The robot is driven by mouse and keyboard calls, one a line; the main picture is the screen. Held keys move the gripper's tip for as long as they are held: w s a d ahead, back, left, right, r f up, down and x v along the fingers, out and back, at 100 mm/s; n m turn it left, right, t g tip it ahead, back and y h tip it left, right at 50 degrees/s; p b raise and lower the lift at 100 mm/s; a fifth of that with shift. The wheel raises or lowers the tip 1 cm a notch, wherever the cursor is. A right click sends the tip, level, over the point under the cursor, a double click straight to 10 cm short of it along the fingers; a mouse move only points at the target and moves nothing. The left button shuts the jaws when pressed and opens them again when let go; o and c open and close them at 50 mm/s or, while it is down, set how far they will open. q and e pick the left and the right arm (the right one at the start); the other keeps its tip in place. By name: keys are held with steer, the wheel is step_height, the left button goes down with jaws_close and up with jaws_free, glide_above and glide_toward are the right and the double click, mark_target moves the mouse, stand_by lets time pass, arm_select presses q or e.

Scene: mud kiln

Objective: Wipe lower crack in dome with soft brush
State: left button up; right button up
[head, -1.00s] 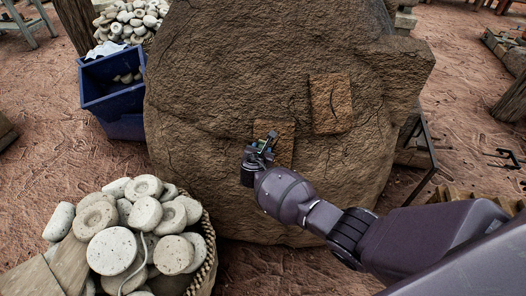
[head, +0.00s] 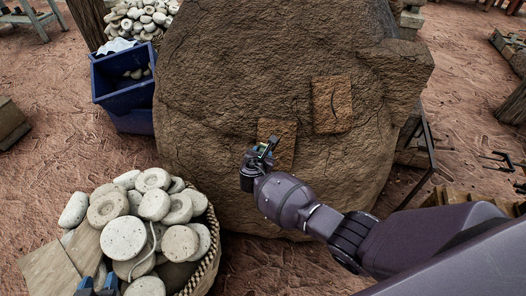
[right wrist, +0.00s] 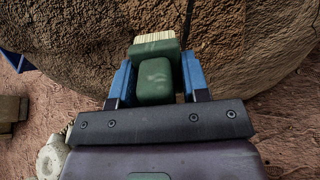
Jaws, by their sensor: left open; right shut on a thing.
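The big brown mud dome (head: 230,70) fills the middle of the head view. It bears two lighter rectangular patches. The upper patch (head: 333,104) has a dark curved crack; the lower patch (head: 284,142) is partly hidden by my right gripper (head: 262,158). That gripper is shut on the green soft brush (right wrist: 155,78), its pale bristles (right wrist: 155,38) pointing at the dome. In the right wrist view a dark crack line shows just right of the bristles; I cannot tell if they touch the dome. My left gripper (head: 98,286) shows only its blue fingertips, apart, at the bottom edge.
A blue crate (head: 122,95) stands left of the dome. A dark metal frame (head: 428,150) stands at the right.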

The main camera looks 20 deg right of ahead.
steer(key=shift+s+a+r, duration=0.1)
steer(key=shift+r, duration=0.1)
arm_select(q)
steer(key=shift+r, duration=0.2)
arm_select(e)
steer(key=shift+f, duration=0.1)
steer(key=shift+p+v, duration=0.8)
steer(key=shift+v, duration=0.25)
steer(key=shift+s+a+r+p, duration=0.25)
steer(key=shift+s+p, duration=0.05)
steer(key=shift+s, duration=0.1)
arm_select(q)
steer(key=r, duration=0.3)
steer(key=shift+w+r, duration=0.1)
steer(key=shift+w, duration=0.2)
arm_select(e)
steer(key=shift+f, duration=0.1)
